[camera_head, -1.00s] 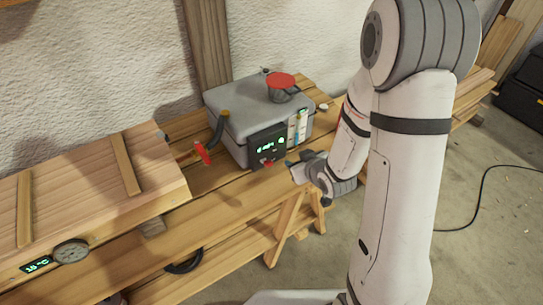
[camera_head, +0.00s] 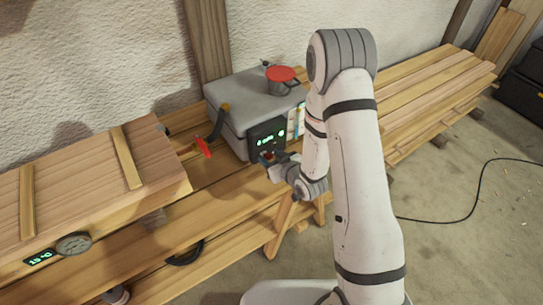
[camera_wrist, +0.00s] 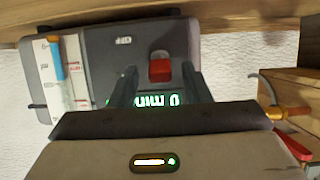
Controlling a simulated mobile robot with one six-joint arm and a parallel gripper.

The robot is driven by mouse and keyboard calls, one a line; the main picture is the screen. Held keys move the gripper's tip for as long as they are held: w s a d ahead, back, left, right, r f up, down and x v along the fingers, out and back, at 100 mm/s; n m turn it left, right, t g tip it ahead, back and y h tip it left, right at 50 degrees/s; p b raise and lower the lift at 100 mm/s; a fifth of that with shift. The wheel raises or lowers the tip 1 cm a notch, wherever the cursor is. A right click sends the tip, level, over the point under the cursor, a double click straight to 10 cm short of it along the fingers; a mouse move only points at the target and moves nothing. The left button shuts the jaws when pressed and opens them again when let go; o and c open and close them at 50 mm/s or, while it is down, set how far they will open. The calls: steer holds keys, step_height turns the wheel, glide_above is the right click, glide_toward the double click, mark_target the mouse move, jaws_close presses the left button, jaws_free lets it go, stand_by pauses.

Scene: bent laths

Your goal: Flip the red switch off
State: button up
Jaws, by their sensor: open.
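The red switch (camera_wrist: 160,69) is a small red block on the dark front panel (camera_wrist: 140,48) of a grey box. In the wrist view, which shows the panel upside down, it sits between the two fingers of my open gripper (camera_wrist: 159,75). Whether the fingers touch it I cannot tell. A lit green display reading "0 min" (camera_wrist: 158,100) is beside the switch, partly hidden by the fingers. In the head view my gripper (camera_head: 268,166) is right at the front of the panel (camera_head: 266,135), and the switch is mostly hidden there.
The grey box (camera_head: 240,95) stands on a wooden bench with a red-lidded pot (camera_head: 281,78) on top. A red lever (camera_head: 203,146) and dark hose (camera_head: 218,122) are at its left.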

steer(key=shift+w+a, duration=0.1)
steer(key=shift+c, duration=0.4)
jaws_close()
steer(key=shift+f, duration=0.15)
